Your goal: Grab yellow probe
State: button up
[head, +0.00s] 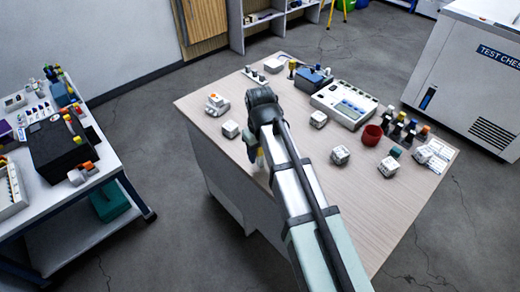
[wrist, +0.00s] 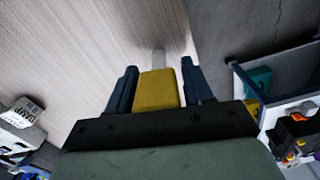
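The yellow probe (wrist: 157,90) has a blocky yellow handle and a short grey tip that points away from my palm, toward the wood-look tabletop. In the wrist view its handle sits between the two dark blue fingers of my gripper (wrist: 160,88), which press close on its sides. In the head view a bit of yellow (head: 261,158) shows below the end of my arm, near the table's left edge. My arm hides most of the gripper there. I cannot tell whether the tip touches the tabletop.
The table (head: 225,165) holds white cubes, including one close by (head: 230,129), a grey instrument (head: 344,104), a red cup (head: 372,135) and a blue box (head: 312,79). A cluttered side cart (head: 108,160) stands left across a floor gap. A white chest (head: 470,75) stands right.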

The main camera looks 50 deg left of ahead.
jog(key=c, duration=0.8)
jog(key=shift+o, duration=0.2)
